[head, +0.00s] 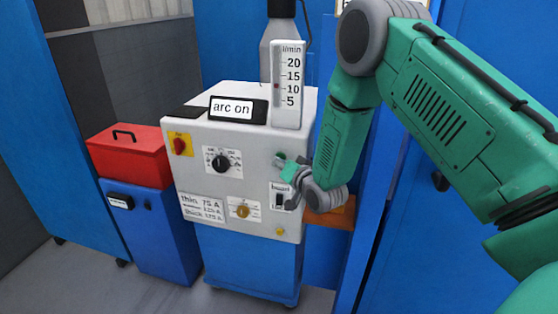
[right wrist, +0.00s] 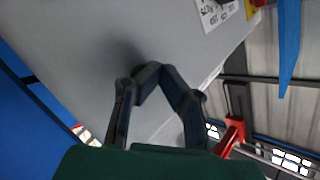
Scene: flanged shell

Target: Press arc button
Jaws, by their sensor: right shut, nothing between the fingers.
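The grey welding machine (head: 230,130) stands in the middle of the head view, with a white "arc on" sign (head: 231,108) on its upper front. A small green button (head: 280,156) shows on the right of its front panel, partly hidden by my right gripper (head: 284,163). That gripper is shut and empty, close against the panel; I cannot tell whether it touches the button. In the right wrist view its closed dark fingers (right wrist: 150,72) are over the grey panel (right wrist: 90,45) with a dark shadow by the tips. My left gripper is not in view.
The panel also holds a red-on-yellow switch (head: 180,145), a black selector knob (head: 221,162), a brass knob (head: 242,211) and a "boost" switch (head: 280,199). A flow gauge (head: 288,85) stands on top. A red toolbox (head: 130,155) sits on a blue cabinet (head: 155,240) at left.

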